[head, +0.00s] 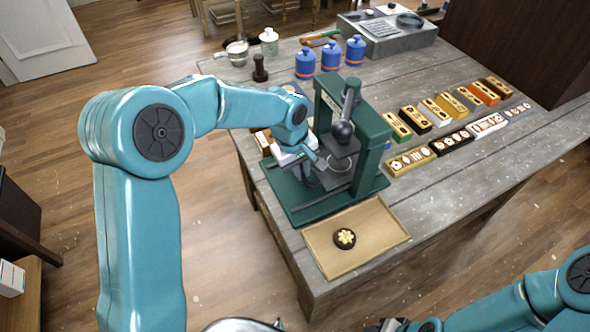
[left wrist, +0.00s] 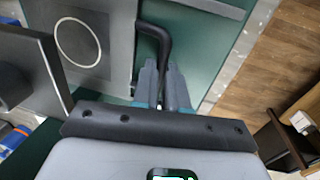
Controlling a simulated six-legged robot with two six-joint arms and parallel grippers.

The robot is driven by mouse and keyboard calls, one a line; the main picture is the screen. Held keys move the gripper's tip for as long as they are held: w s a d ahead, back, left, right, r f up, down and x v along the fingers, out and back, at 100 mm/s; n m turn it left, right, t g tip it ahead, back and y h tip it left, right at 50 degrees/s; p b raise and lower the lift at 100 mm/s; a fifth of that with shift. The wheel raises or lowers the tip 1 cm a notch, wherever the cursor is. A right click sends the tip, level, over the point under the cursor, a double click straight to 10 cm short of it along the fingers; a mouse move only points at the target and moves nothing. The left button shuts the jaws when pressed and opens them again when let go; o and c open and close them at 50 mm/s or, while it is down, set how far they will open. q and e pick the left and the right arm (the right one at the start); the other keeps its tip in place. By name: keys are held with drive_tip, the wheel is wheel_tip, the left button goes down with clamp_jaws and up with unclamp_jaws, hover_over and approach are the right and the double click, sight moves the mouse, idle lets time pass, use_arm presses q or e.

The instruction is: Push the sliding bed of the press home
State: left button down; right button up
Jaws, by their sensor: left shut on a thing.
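In the left wrist view the bed (left wrist: 112,72) shows a pale ring on a dark square, beside the upper plate's edge. My left gripper (head: 316,164) is at the bed's left side. Its fingers (left wrist: 163,84) are shut on the bent dark handle (left wrist: 153,30). My right gripper (head: 388,325) is mostly cut off at the bottom edge.
A wooden tray (head: 318,250) with a dark round piece bearing a yellow flower (head: 344,238) lies in front of the press. Several patterned blocks (head: 440,108) stand to the right.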

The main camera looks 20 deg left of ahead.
use_arm(q)
drive_tip(key=c, duration=1.2)
unclamp_jaws()
drive_tip(key=shift+w+d, duration=0.25)
drive_tip(key=shift+w, duration=0.05)
drive_tip(key=shift+o, duration=0.2)
drive_tip(key=shift+s+a, duration=0.1)
drive_tip(key=shift+s+a+r, duration=0.1)
drive_tip(key=shift+r, duration=0.2)
wheel_tip(320, 180, up, 16)
drive_tip(key=s+a+b, duration=0.1)
drive_tip(key=s, duration=0.1)
drive_tip(key=shift+a+f, duration=0.2)
drive_tip(key=shift+a, duration=0.1)
drive_tip(key=shift+s, duration=0.1)
